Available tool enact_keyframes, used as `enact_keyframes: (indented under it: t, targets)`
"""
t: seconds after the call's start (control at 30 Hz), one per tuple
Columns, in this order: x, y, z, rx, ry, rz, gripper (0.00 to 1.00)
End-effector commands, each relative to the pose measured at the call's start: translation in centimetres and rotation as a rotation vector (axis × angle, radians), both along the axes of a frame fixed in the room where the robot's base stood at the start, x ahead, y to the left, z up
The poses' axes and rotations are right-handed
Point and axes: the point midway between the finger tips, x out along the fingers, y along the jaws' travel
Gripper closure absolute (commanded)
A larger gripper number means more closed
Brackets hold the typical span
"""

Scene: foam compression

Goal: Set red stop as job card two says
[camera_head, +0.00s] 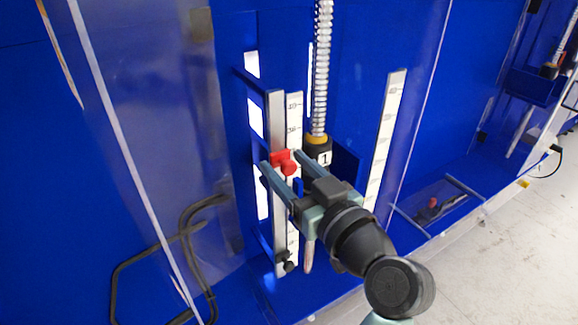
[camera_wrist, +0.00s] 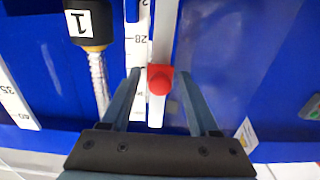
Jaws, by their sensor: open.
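The red stop (camera_head: 284,160) sits on a vertical grey rail (camera_head: 277,215), beside a white numbered scale (camera_head: 294,112). In the wrist view the red stop (camera_wrist: 160,78) shows between my fingers, near a mark that looks like 28 on the scale (camera_wrist: 138,38). My gripper (camera_head: 281,159) is open. Its two fingers lie on either side of the stop with a gap at each side in the wrist view (camera_wrist: 159,82). I cannot tell whether either finger touches it. No readable job card shows; white panels (camera_head: 254,118) behind the rail are partly hidden.
A black plunger marked 1 (camera_head: 318,150) with a spring (camera_head: 321,70) hangs right of the rail. Another white scale (camera_head: 386,135) stands further right. A dark knob (camera_head: 289,266) is at the rail's foot. A clear panel and bent dark tubing (camera_head: 150,250) are at left.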

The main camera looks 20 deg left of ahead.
Motion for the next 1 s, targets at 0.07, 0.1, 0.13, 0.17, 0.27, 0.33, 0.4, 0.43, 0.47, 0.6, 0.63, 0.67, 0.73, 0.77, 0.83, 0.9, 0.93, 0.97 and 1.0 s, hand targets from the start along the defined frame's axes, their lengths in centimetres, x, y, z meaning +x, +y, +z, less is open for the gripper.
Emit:
enact_keyframes:
  t: [0.07,0.1,0.13,0.17,0.27,0.33,0.4,0.43,0.47,0.6,0.63,0.67,0.73,0.77,0.83,0.9,0.93,0.97,1.0]
  targets:
    - [-0.1,-0.1,0.0,0.0,0.0,-0.001,0.39]
    - [-0.2,-0.2,-0.1,0.0,0.0,-0.001,0.39]
    - [-0.3,-0.4,-0.1,0.0,0.0,-0.001,0.39]
    - [-0.5,-0.6,-0.2,0.0,0.0,-0.002,0.39]
    - [-1.6,-1.7,-0.3,0.0,-0.001,-0.003,0.39]
    - [-2.6,-2.8,-0.4,0.0,-0.001,-0.006,0.39]
    - [-3.7,-4.0,-0.4,-0.001,-0.003,-0.006,0.39]
    - [-4.2,-4.5,-0.4,-0.001,-0.002,-0.006,0.39]
    - [-4.7,-5.0,-0.3,0.0,-0.003,-0.006,0.39]
    - [-6.8,-7.0,-0.3,-0.001,-0.002,-0.005,0.39]
    - [-7.2,-7.4,-0.3,-0.001,-0.001,-0.005,0.39]
    - [-7.5,-7.7,-0.3,0.0,-0.001,-0.005,0.39]
    - [-8.1,-8.3,-0.2,0.0,-0.001,-0.003,0.39]
    - [-8.4,-8.6,-0.1,0.0,-0.001,-0.003,0.39]
    - [-8.8,-8.9,-0.1,0.0,0.0,-0.002,0.39]
    - [-9.0,-9.1,-0.1,0.0,0.0,-0.001,0.39]
    - [-9.1,-9.2,0.0,0.0,0.0,-0.001,0.39]
    - [-9.2,-9.2,0.0,0.0,0.0,-0.001,0.39]
    - [-9.2,-9.2,0.0,0.0,0.0,0.0,0.39]
